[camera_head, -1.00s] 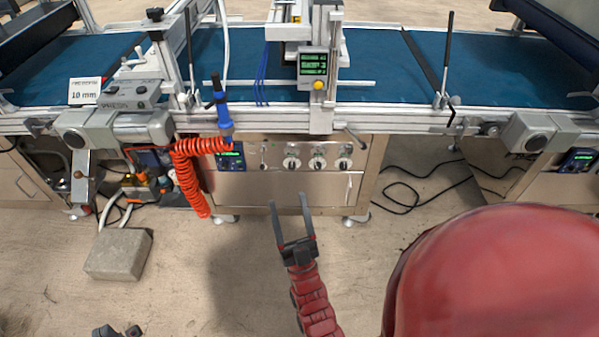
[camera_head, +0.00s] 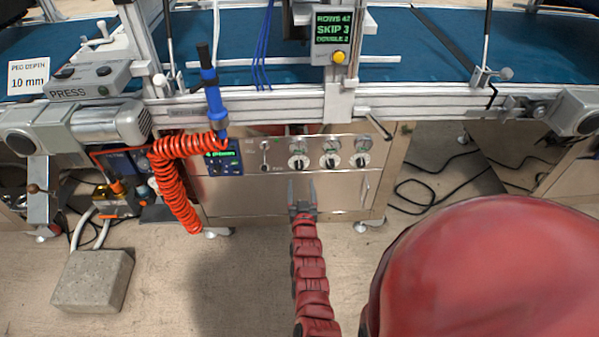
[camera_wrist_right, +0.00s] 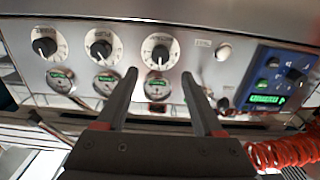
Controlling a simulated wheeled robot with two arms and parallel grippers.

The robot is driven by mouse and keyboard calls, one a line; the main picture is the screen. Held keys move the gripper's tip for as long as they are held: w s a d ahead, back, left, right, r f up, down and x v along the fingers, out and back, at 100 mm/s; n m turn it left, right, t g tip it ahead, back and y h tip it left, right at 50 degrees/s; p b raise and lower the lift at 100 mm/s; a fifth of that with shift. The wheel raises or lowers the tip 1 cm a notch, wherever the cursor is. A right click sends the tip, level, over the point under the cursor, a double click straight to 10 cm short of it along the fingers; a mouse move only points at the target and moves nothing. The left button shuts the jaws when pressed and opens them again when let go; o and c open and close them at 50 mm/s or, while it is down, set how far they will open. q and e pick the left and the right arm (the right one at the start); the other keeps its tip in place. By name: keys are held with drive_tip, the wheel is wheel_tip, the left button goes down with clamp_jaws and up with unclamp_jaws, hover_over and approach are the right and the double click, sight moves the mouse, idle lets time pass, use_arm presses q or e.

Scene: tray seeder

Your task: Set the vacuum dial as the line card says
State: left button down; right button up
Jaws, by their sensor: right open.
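Three round dials with black knobs sit in a row on the steel panel: a left dial (camera_head: 299,162), a middle dial (camera_head: 331,160) and a right dial (camera_head: 361,160). A small green gauge goes with each. I cannot read their labels surely, so I cannot tell which is the vacuum dial. My right gripper (camera_head: 302,188) is open and empty, just below the left dial. In the right wrist view, upside down, the fingers (camera_wrist_right: 158,78) point at that same dial (camera_wrist_right: 160,50), apart from it. I see no card that clearly gives a vacuum setting.
A white card (camera_head: 28,77) reads PEG DEPTH 10 mm. A display (camera_head: 334,29) shows ROWS 47, SKIP 3 and a third line. An orange coiled hose (camera_head: 172,185) hangs left of the panel, near a blue controller (camera_head: 222,160). The conveyor rail (camera_head: 270,107) runs above the dials.

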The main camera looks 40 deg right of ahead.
sight(299, 167)
drive_tip(key=b+x, duration=0.1)
drive_tip(key=x, duration=0.5)
drive_tip(key=shift+w+d+f, duration=0.1)
drive_tip(key=shift+w+f, duration=0.05)
drive_tip(key=shift+w, duration=0.05)
drive_tip(key=shift+w+d, duration=0.35)
drive_tip(key=shift+w, duration=0.25)
clamp_jaws()
